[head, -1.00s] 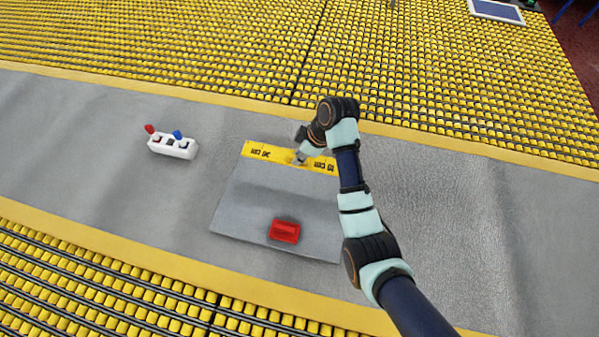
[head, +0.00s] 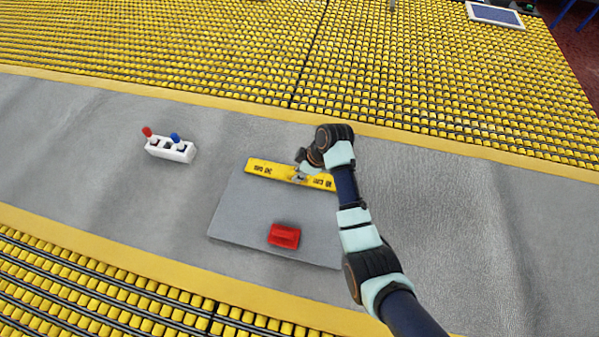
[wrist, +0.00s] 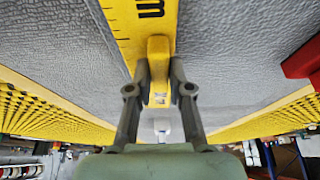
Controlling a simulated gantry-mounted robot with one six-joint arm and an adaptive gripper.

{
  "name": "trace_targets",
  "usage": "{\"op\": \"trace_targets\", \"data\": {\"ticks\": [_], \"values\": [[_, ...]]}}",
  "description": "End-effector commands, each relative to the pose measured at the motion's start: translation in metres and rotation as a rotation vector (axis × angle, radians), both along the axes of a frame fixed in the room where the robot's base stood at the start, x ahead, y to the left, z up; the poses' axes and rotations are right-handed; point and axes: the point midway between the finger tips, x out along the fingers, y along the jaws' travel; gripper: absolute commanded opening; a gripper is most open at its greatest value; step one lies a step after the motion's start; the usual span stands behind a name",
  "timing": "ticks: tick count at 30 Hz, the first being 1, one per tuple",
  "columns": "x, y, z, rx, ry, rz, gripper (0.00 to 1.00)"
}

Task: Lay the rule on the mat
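The yellow rule (head: 268,170) with black markings lies along or just above the far edge of the grey mat (head: 240,212). I cannot tell whether it touches the mat. My gripper (head: 299,178) is over the rule's middle. In the wrist view my gripper (wrist: 160,75) has its two fingers closed on either side of the raised yellow grip of the rule (wrist: 135,25). My arm hides part of the mat's right side and the rule's right end.
A red block (head: 284,236) sits on the near part of the mat. A white holder (head: 170,150) with red and blue pieces stands to the left on the grey surface. Rows of yellow rollers (head: 430,80) lie beyond. The grey surface on the right is clear.

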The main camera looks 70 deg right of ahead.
Motion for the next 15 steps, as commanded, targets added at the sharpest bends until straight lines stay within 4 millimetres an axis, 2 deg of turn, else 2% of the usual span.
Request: {"op": "trace_targets", "data": {"ticks": [1,3,4,11,15], "values": [[0.0,0.0,0.0,0.0,0.0,0.0,0.3],[0.0,0.0,0.0,0.0,0.0,0.0,0.41],[0.0,0.0,0.0,0.0,0.0,0.0,0.43],[0.0,0.0,0.001,0.0,0.0,0.0,0.43],[-0.002,-0.001,0.011,-0.002,-0.001,-0.001,0.43]]}}
